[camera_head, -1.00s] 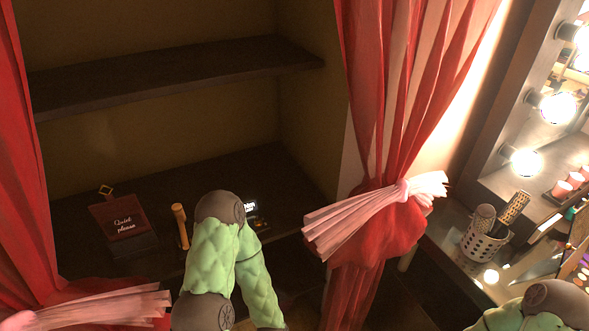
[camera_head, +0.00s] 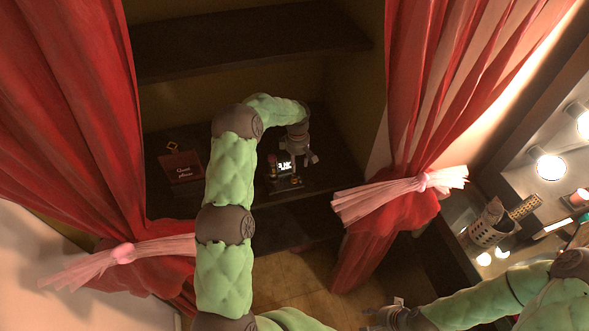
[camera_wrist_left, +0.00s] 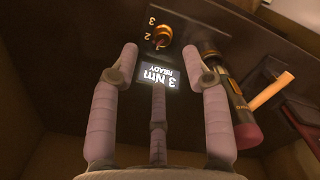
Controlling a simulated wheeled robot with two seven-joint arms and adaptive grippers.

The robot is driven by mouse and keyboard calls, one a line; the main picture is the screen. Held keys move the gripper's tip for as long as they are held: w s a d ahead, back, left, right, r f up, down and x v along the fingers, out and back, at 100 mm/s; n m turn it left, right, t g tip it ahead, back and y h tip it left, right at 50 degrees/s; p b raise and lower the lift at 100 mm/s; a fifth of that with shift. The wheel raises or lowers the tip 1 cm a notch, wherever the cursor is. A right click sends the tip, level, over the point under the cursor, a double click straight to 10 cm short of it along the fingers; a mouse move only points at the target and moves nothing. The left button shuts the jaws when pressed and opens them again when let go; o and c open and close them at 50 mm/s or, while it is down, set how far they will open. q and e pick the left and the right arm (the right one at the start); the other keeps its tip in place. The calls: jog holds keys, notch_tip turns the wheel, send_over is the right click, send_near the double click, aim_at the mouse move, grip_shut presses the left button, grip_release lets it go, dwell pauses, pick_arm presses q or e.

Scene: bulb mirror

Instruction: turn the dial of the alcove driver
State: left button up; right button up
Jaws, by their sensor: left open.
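The alcove driver's dark unit (camera_head: 286,184) stands on the alcove's lower board, with a lit display (camera_head: 284,165). In the left wrist view the display (camera_wrist_left: 160,78) reads "3 Nm READY" upside down. Its orange-gold dial (camera_wrist_left: 162,36), with numerals 2 and 3 beside it, lies just beyond my fingertips. My left gripper (camera_head: 303,158) is above and beside the unit. In the wrist view its fingers (camera_wrist_left: 159,52) are spread open and empty, with the dial apart from them. A driver tool with a red end (camera_wrist_left: 240,115) lies right of the fingers. My right gripper (camera_head: 385,314) is low, its jaw unclear.
A "Quiet please" sign (camera_head: 181,166) stands left on the board. Red curtains (camera_head: 420,120) flank the alcove, with pink tie-backs. A dark shelf (camera_head: 250,45) runs above. A vanity with bulbs (camera_head: 550,165) and a brush holder (camera_head: 487,232) is at right.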

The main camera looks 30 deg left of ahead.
aim_at(294, 177)
pick_arm(q)
jog(key=shift+n, duration=0.4)
jog(key=f, duration=0.6)
jog(key=a+f+p, duration=0.1)
jog(key=f, duration=0.2)
jog(key=shift+a+f, duration=0.1)
grip_shut()
